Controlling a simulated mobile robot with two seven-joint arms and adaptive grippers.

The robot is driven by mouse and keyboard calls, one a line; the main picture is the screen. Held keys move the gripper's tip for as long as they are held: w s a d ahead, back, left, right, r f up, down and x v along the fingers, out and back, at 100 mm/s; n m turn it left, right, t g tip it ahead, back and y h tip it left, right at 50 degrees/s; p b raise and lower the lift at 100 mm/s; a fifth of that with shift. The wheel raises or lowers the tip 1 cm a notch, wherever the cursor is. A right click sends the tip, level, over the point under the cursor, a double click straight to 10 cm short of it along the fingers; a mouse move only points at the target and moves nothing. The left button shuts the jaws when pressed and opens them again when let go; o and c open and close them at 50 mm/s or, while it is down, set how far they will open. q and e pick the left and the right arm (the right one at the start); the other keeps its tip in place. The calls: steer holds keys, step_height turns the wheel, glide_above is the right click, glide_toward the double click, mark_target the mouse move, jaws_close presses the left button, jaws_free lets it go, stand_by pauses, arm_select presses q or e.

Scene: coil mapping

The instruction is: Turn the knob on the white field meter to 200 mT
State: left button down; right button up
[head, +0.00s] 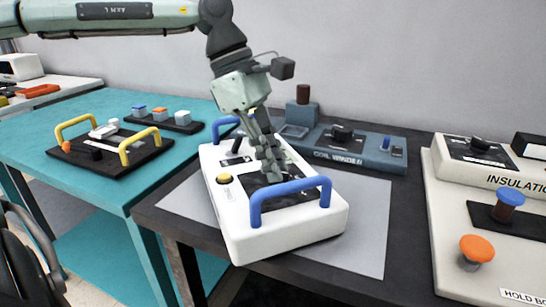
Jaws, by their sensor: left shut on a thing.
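The white field meter (275,240) sits on a grey mat on the dark table, with a blue handle at each end. It has a yellow button (224,178) and a dark panel on its top. My left gripper (272,172) comes down from above onto that panel, with its fingers closed together. The fingers hide what they grip, probably the knob, so its pointer and scale cannot be read. My right gripper does not show.
A blue coil winder (360,155) stands behind the meter. A white insulation tester (450,190) with an orange button (477,249) stands at the right. A teal table (95,185) at the left holds a black tray with yellow handles (75,127). The grey mat (370,215) is bare right of the meter.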

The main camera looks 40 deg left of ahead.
mark_target(249, 179)
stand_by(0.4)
arm_select(q)
steer(key=c, duration=1.6)
jaws_free()
steer(key=v, duration=1.2)
steer(key=shift+w, duration=0.15)
